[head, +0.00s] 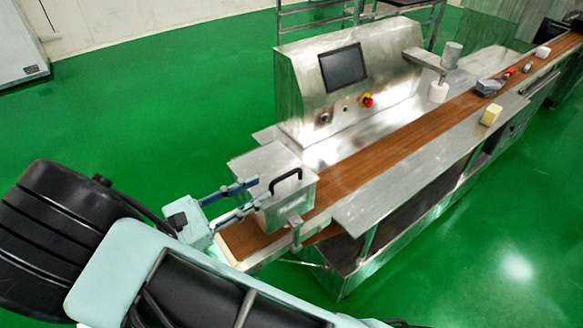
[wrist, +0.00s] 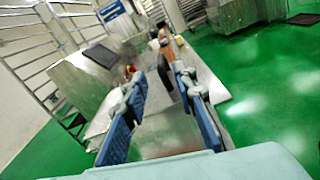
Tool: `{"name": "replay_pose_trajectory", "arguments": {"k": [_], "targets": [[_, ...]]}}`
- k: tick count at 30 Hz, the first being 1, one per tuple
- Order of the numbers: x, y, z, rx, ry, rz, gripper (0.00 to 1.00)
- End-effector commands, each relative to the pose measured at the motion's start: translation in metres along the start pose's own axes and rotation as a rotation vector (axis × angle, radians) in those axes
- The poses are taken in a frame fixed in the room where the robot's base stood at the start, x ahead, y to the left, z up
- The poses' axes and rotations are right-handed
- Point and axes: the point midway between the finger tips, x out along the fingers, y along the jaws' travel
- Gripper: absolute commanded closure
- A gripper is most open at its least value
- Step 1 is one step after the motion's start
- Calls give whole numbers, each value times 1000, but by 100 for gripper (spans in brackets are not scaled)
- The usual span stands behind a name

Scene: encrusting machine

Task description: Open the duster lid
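The duster is a metal box at the near end of the conveyor in the head view, with a flat steel lid (head: 262,161) that looks shut. A black bar handle (head: 287,180) stands on the lid. My gripper (head: 262,189) is open, its blue fingers apart and pointing at the handle from the left. In the wrist view, the dark handle (wrist: 164,74) shows between and just beyond the fingertips of my gripper (wrist: 158,80). Nothing is held. I cannot tell whether a finger touches the handle.
The brown conveyor belt (head: 400,135) runs away to the upper right. A steel control cabinet (head: 300,85) with a dark screen and a red button stands behind it. A pale yellow block (head: 491,115) sits on the side ledge. Green floor is clear around the machine.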

Motion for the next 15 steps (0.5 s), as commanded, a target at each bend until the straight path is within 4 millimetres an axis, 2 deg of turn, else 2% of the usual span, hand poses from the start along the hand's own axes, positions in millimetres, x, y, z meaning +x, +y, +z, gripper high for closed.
{"name": "replay_pose_trajectory", "arguments": {"k": [9, 15], "targets": [[60, -1, 2, 1, -2, -6, 74], [90, -1, 1, 2, 0, -4, 74]]}}
